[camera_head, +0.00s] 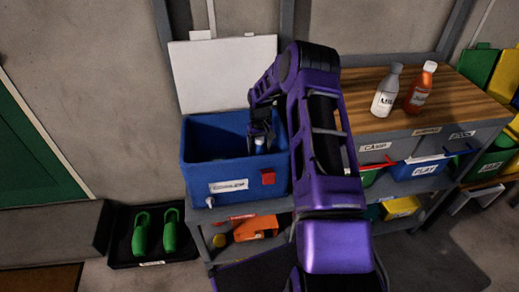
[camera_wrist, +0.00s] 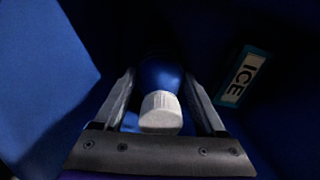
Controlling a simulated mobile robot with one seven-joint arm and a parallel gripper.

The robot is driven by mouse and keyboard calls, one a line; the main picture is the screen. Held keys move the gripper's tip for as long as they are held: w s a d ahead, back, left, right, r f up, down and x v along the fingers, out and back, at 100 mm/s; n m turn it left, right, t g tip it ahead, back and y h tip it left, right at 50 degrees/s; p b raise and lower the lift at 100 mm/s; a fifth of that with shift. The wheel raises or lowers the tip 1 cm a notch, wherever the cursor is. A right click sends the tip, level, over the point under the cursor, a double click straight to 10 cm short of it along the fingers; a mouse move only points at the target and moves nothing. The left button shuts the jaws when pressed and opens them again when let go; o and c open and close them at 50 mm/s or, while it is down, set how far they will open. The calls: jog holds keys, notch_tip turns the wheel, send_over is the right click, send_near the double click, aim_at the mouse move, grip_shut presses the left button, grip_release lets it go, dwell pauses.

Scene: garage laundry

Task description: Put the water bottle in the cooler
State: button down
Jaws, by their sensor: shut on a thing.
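The blue cooler (camera_head: 240,170) stands on the left of the shelf unit with its white lid (camera_head: 222,75) open against the wall. My gripper (camera_head: 262,138) reaches down inside the cooler's opening, near its right side. In the wrist view my gripper (camera_wrist: 162,90) is shut on the water bottle (camera_wrist: 162,75), which has a blue body and a ribbed white cap. The bottle's cap also shows as a pale spot in the head view (camera_head: 260,142). The bottle's lower end is hidden, so I cannot tell whether it touches the cooler floor.
A block labelled ICE (camera_wrist: 243,76) lies inside the cooler, right of the bottle. A white milk bottle (camera_head: 386,92) and an orange-red bottle (camera_head: 421,88) stand on the wooden top (camera_head: 360,115). Labelled bins (camera_head: 415,170) sit below. Green shoes (camera_head: 155,234) rest on a floor tray.

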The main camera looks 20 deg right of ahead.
jog(key=shift+f, duration=0.2)
grip_release()
jog(key=shift+r+p, duration=0.4)
jog(key=shift+r, duration=0.2)
notch_tip(320, 180, up, 11)
jog(key=shift+d+r+p, duration=0.1)
jog(key=shift+r+p, duration=0.1)
jog(key=shift+p, duration=0.15)
